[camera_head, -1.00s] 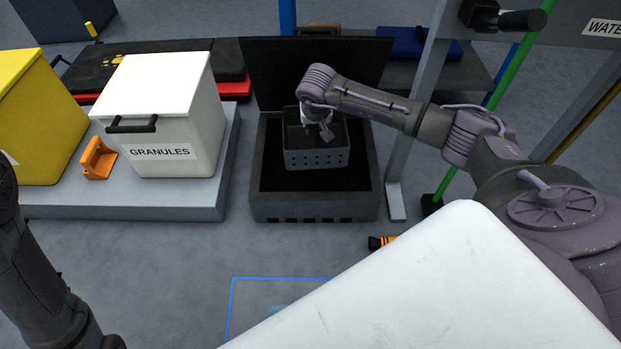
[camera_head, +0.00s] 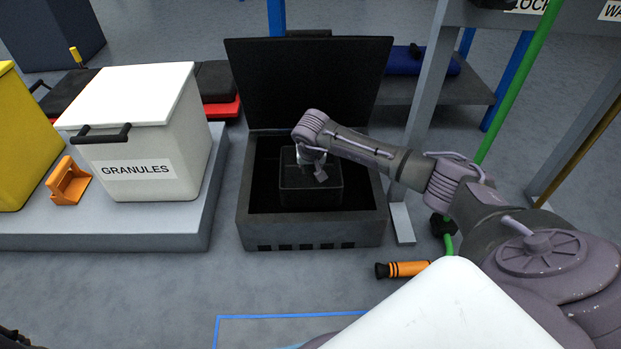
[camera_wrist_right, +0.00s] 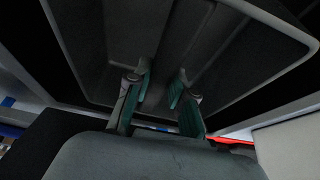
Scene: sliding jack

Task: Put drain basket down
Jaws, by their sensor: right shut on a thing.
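The drain basket (camera_head: 311,193) is a dark, square, open-topped basket inside the open floor box (camera_head: 315,233), below its rim. Its sides are in shadow. My right gripper (camera_head: 316,171) is over the basket and shut on it, though the grip point is small and dark in the head view. In the right wrist view, the two fingers (camera_wrist_right: 160,92) reach to the basket's dark inner wall (camera_wrist_right: 205,50), and its rim spreads around them. I cannot tell whether the basket touches the box floor. My left gripper is out of view.
The box's black lid (camera_head: 310,85) stands open behind it. A white GRANULES bin (camera_head: 140,150) and an orange handle (camera_head: 68,183) sit on a grey platform to the left. A grey frame post (camera_head: 425,110) stands to the right. An orange torch-like object (camera_head: 408,269) lies on the floor.

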